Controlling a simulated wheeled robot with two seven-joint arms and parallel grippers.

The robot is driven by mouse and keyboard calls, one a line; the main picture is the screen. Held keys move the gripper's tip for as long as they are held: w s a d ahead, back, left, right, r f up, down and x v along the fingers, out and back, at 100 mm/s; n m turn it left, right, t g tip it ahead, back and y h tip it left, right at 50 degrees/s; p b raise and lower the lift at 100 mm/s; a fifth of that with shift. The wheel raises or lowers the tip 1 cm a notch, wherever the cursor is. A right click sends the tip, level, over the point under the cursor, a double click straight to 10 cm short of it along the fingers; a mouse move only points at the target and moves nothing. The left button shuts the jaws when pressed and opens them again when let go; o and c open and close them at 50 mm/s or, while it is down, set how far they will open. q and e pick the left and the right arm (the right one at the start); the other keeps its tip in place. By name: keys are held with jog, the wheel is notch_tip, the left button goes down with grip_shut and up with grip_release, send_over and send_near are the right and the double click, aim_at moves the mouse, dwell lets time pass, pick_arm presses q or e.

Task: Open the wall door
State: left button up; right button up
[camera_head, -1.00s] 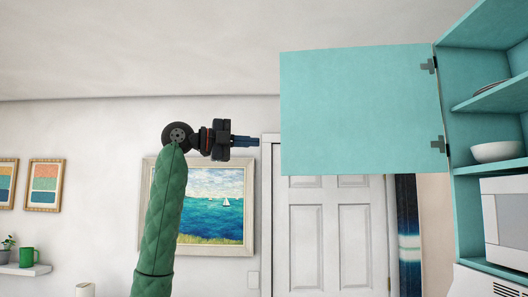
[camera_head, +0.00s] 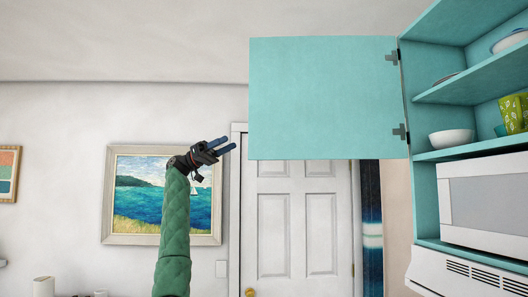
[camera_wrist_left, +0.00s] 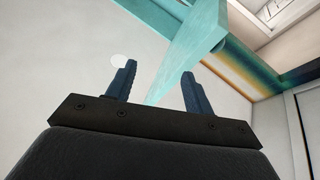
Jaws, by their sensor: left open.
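The teal wall cabinet door (camera_head: 322,98) stands swung wide open on its two hinges at the right, showing the cabinet (camera_head: 424,190) interior. My left gripper (camera_head: 226,145) is open and empty, just left of the door's free edge and near its lower corner, apart from it in the head view. In the left wrist view the left gripper's fingers (camera_wrist_left: 154,88) are spread, and the teal door (camera_wrist_left: 190,50) shows beyond and between them. Nothing is held. My right gripper is not in view.
Cabinet shelves hold a white bowl (camera_head: 451,138) and a green patterned cup (camera_head: 513,113). A microwave (camera_head: 486,200) sits below. A white room door (camera_head: 296,220) and a framed sea painting (camera_head: 130,225) are behind.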

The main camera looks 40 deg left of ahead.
pick_arm(q)
jog(key=w+f+n+g+h, duration=0.3)
jog(key=w+n+g+h, duration=0.1)
jog(key=w, duration=0.4)
jog(key=n+g+h, duration=0.2)
jog(key=g+h, duration=0.1)
jog(key=g, duration=0.2)
send_near(265, 148)
jog(key=w+r, duration=0.3)
jog(key=w, duration=0.1)
jog(key=p+x, duration=0.1)
jog(key=x, duration=0.4)
jog(key=shift+s+r+p, duration=0.15)
jog(key=shift+r+p, duration=0.25)
jog(key=shift+d+r, duration=0.35)
jog(key=shift+r, duration=0.05)
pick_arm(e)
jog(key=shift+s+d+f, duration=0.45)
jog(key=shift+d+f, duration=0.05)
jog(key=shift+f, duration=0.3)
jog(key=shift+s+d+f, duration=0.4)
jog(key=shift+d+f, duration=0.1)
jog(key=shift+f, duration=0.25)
pick_arm(q)
grip_shut()
jog(key=shift+s+f, duration=0.1)
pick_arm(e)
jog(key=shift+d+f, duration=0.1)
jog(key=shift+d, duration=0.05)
